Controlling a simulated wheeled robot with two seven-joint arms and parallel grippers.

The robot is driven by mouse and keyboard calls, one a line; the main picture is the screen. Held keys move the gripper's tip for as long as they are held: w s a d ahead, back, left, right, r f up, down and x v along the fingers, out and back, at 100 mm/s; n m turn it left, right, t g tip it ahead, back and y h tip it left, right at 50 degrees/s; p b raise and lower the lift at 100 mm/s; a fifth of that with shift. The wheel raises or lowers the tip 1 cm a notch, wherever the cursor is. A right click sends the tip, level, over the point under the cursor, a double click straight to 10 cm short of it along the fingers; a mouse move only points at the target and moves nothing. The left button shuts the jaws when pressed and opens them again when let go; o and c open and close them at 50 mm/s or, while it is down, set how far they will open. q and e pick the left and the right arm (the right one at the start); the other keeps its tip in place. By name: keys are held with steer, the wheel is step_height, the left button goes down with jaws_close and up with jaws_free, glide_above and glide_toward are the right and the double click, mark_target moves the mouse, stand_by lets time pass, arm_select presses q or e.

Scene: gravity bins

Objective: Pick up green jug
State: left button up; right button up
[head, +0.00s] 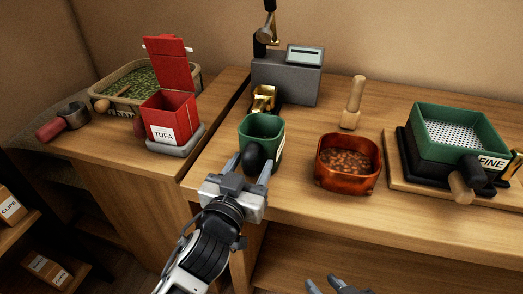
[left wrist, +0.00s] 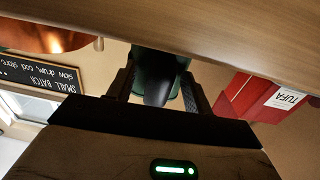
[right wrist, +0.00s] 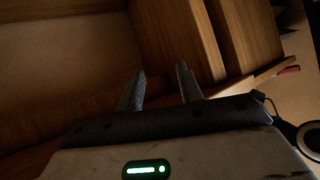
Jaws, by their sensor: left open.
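The green jug (head: 265,128) stands upright on the table near its front edge, with a dark rounded handle facing me. My left gripper (head: 248,168) is open, with its fingers on either side of the jug's handle. In the left wrist view the jug (left wrist: 160,65) and its dark handle show between the two fingers (left wrist: 158,88); I cannot tell whether either finger touches. My right gripper (head: 335,286) is low at the bottom edge of the head view. In the right wrist view its fingers (right wrist: 160,88) stand apart with nothing between them.
Right of the jug is a reddish-brown bowl (head: 326,178) of brown pieces. A grey machine (head: 285,78) with a brass spout stands behind the jug. A red TUFA bin (head: 168,118) is left, a green FINE sieve box (head: 456,150) right. A wooden pestle (head: 353,103) stands behind the bowl.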

arm_select(q)
steer(key=shift+s, duration=0.15)
jaws_close()
steer(key=shift+r+p, duration=1.15)
steer(key=shift+r, duration=3.95)
